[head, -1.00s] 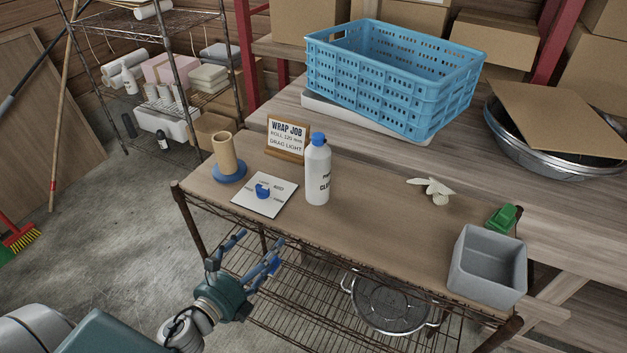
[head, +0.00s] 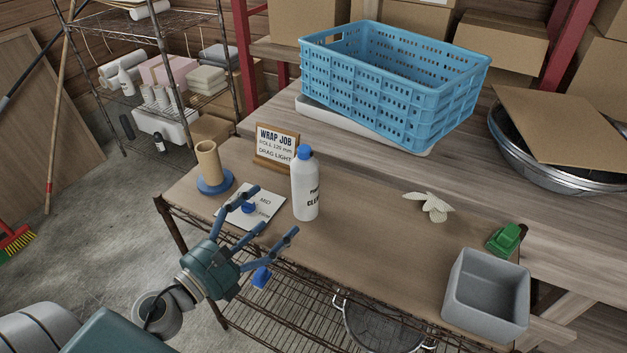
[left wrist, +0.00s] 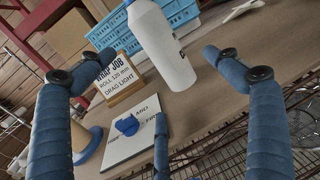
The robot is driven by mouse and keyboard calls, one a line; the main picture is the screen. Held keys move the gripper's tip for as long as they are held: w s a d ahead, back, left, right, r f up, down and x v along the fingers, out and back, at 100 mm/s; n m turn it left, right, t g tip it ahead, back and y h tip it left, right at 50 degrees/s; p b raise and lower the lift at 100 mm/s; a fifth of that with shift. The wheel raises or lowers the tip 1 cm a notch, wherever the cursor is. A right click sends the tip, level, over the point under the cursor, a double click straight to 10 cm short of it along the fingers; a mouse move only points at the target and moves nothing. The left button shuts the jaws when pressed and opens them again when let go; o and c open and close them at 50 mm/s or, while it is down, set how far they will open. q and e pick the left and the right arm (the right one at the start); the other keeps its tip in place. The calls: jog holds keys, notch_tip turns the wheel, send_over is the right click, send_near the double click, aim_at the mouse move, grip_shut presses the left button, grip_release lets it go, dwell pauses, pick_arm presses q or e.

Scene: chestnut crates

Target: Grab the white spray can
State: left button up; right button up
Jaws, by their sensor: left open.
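The white spray can (head: 305,192) is a white bottle with a blue cap and dark lettering. It stands upright on the wooden top of the wire cart. My left gripper (head: 270,212) is open and empty, to the left of and nearer than the can, its fingers pointing towards it. In the left wrist view the can (left wrist: 163,48) shows upper middle, beyond and between the spread fingers, apart from them. Its top is cut off there. My right gripper is in neither view.
A white card (head: 262,200) with a small blue object lies left of the can. A cardboard roll on a blue base (head: 208,168) and a sign (head: 277,145) stand behind. A grey bin (head: 487,290), green dispenser (head: 505,240) and white gloves (head: 430,205) are right. Blue crate (head: 390,80) behind.

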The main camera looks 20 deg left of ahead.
aim_at(293, 193)
pick_arm(q)
jog(key=shift+w+d+r+p, duration=0.1)
jog(key=shift+w+r+p, duration=0.1)
jog(key=shift+w+p, duration=0.3)
jog(key=shift+w+d+r+p, duration=0.1)
jog(key=shift+w+r+p, duration=0.15)
jog(key=shift+w, duration=0.3)
jog(key=x, duration=0.1)
jog(key=p+x, duration=0.1)
jog(key=x, duration=0.1)
jog(key=shift+w+f, duration=0.25)
jog(key=shift+w, duration=0.1)
jog(key=shift+w+d+f+p, duration=0.1)
jog(key=shift+w+p, duration=0.2)
jog(key=p+x, duration=0.2)
jog(key=x, duration=0.3)
jog(key=shift+f, duration=0.15)
jog(key=shift+w, duration=0.15)
jog(key=c, duration=1.6)
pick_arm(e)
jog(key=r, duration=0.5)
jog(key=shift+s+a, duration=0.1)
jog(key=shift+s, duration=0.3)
